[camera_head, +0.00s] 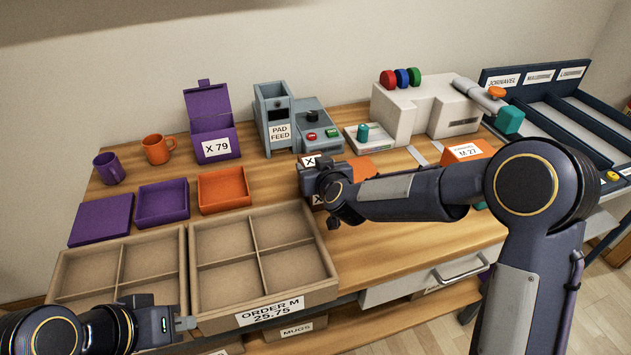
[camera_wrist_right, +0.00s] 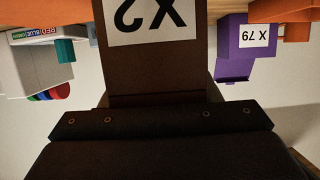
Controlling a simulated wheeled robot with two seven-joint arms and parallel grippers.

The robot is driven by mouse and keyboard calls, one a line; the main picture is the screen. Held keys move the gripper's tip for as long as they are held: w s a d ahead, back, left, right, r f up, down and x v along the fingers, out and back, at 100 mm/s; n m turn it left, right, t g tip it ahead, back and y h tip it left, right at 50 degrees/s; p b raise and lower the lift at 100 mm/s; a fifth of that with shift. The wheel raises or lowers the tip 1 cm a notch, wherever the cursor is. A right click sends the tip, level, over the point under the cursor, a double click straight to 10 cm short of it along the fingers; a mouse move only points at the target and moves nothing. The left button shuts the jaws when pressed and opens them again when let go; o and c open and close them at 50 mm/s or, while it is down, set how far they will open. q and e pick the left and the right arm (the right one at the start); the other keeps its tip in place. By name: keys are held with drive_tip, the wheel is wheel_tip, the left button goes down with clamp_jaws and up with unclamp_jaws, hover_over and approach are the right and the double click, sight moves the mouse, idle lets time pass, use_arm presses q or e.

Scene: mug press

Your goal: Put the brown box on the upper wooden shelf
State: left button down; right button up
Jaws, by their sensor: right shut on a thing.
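The brown box (camera_wrist_right: 150,85) with a white label reading X 2, upside down, fills the middle of the right wrist view. In the head view the box shows only in part, with its label (camera_head: 311,160) behind my right gripper. My right gripper (camera_head: 328,190) is shut on the box, above the middle of the table; its dark jaw also shows in the wrist view (camera_wrist_right: 160,122). My left gripper (camera_head: 184,323) is at the lower left, by the front of the divided trays; its finger opening cannot be made out. I cannot identify the upper wooden shelf for certain.
Divided trays (camera_head: 190,260), a purple X 79 box (camera_head: 208,122), mugs (camera_head: 158,148), a pad feeder (camera_head: 275,108) and a press (camera_head: 425,105) crowd the wooden table. A lower wooden shelf (camera_head: 430,315) runs below. A blurred grey-brown band (camera_head: 110,14) crosses the top left.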

drive_tip(key=shift+c, duration=1.1)
drive_tip(key=shift+r, duration=0.15)
